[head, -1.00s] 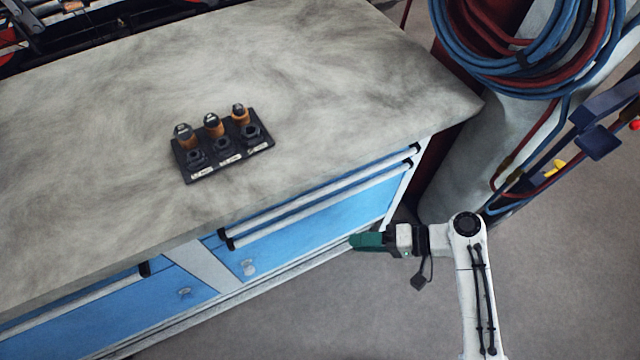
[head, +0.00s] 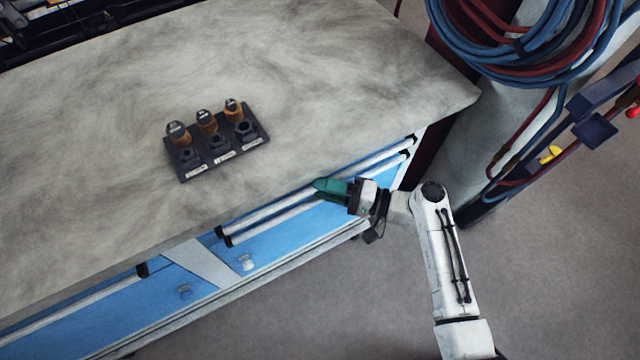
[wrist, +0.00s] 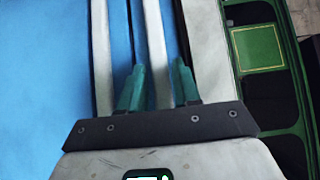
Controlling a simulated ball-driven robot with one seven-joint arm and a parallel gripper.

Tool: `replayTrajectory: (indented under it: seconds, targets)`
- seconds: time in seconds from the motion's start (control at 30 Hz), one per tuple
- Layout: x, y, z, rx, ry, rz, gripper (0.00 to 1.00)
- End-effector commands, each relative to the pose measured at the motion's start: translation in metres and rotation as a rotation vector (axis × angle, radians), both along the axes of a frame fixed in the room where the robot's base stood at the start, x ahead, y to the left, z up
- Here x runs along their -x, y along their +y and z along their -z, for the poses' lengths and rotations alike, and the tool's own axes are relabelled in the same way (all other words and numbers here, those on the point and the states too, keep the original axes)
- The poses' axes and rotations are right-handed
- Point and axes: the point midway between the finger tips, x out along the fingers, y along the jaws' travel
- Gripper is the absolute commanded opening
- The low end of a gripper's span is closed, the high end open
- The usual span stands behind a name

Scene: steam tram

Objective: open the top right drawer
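The right cabinet section under the workbench has two long pale bar handles close together. The upper one, the top right drawer's handle (head: 265,210), also shows in the wrist view (wrist: 155,40). The lower handle (head: 268,222) runs just below it, on the left in the wrist view (wrist: 102,50). Both drawers look closed. My gripper (head: 320,188), with green fingers, is at the handles' middle. In the wrist view my gripper (wrist: 159,66) is open, one finger on either side of the upper handle. I cannot tell whether they touch it.
The grey workbench top (head: 330,60) overhangs the drawers. A black holder (head: 222,158) with several orange-and-dark pieces stands on it. The left drawer section (head: 90,305) is closed. Coiled blue and red hoses (head: 510,50) hang at the right. The floor (head: 560,270) in front is clear.

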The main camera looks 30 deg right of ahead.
Motion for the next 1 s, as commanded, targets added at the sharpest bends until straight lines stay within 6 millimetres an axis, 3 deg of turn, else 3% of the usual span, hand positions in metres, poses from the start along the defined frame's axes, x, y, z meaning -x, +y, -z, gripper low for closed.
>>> replayTrajectory:
  seconds: [0.47,0.8,1.0]
  targets:
    - [-0.0111,0.0112,0.0002,0.001,0.001,0.000,0.32]
    - [-0.0108,0.0111,0.0003,0.001,0.001,0.000,0.01]
    - [-0.0107,0.0110,0.0005,0.001,0.001,0.000,0.00]
